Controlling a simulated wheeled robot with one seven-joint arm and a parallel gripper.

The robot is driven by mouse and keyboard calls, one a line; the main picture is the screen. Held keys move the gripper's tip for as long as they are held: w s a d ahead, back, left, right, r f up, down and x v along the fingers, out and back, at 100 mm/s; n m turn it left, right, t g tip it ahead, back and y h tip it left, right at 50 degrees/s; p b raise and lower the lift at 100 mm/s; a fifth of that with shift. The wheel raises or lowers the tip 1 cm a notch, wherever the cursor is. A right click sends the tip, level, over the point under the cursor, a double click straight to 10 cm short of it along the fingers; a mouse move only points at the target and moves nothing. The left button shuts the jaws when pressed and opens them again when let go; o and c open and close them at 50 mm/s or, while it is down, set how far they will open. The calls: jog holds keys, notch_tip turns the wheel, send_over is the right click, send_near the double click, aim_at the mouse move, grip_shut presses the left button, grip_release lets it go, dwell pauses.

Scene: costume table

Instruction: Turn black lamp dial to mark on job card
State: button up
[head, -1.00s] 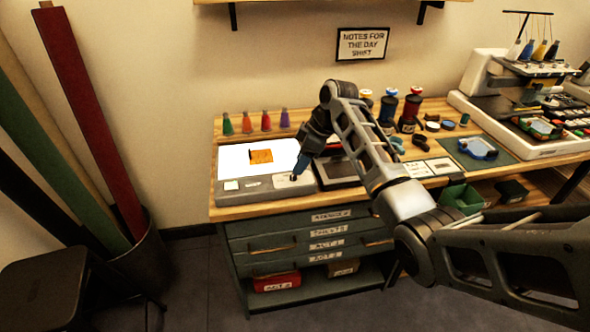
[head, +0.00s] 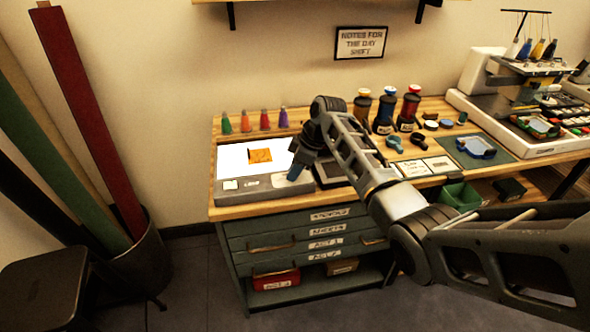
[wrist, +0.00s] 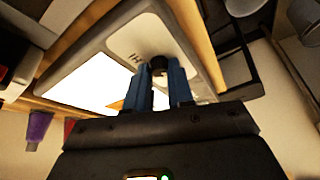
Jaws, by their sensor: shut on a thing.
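The black lamp dial (wrist: 158,63) sits on the grey front strip of the light box (wrist: 105,45), near printed lettering that looks like "HI". My gripper (wrist: 167,72) is shut on the dial, with a blue finger at each side. The dial's pointer cannot be made out. In the head view, my gripper (head: 296,172) is down at the front right of the light box (head: 228,197) and hides the dial. An orange patch (head: 260,155) lies on the lit white panel. Two pale cards (head: 414,168) lie right of the arm; their print is too small to read.
Several coloured thread cones (head: 265,121) stand behind the light box. A dark tray (head: 330,172) adjoins the light box. A green bin (head: 460,196) is at the table's front right.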

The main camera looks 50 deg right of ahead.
grip_shut()
